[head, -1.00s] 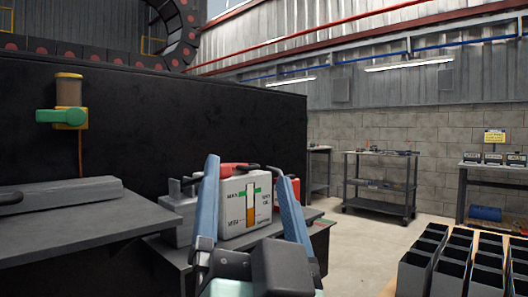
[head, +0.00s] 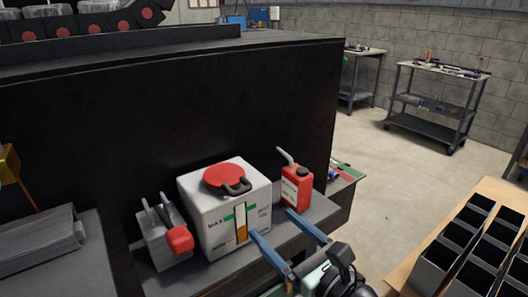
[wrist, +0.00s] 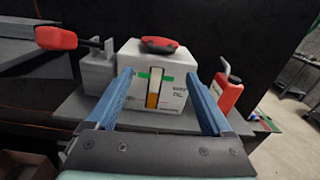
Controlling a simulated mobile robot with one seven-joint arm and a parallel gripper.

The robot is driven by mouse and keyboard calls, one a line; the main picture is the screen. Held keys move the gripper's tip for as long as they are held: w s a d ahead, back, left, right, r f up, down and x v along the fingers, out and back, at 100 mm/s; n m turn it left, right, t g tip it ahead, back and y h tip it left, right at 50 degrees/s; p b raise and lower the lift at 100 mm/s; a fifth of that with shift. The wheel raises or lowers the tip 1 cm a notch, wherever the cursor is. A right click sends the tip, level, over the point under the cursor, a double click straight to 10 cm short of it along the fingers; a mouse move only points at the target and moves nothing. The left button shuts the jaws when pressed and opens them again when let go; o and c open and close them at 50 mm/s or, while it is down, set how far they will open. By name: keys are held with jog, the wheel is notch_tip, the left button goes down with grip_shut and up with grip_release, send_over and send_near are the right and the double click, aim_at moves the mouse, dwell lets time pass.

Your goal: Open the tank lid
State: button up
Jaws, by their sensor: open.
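The tank (head: 210,213) is a white box with a level gauge on its front, standing on a grey shelf against a black wall. Its red round lid (head: 229,178) with a dark handle sits flat on top and looks shut. In the wrist view the tank (wrist: 131,62) and lid (wrist: 159,45) are straight ahead, beyond my fingers. My gripper (head: 284,252) has two blue fingers, spread apart and empty. In the head view it is in front of and lower than the lid, near the tank's front right corner. It also shows in the wrist view (wrist: 161,97).
A red canister (head: 297,188) stands right of the tank. A grey block with a red-ended tool (head: 179,240) stands close on its left. A table with dark bins (head: 462,238) is at the right. The space above the lid is clear.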

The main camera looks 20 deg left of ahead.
aim_at(242, 194)
jog(key=shift+m, duration=0.3)
jog(key=x, duration=1.3)
jog(key=shift+s+r+b, duration=0.1)
jog(key=shift+r+b, duration=0.2)
jog(key=shift+b, duration=0.05)
grip_shut()
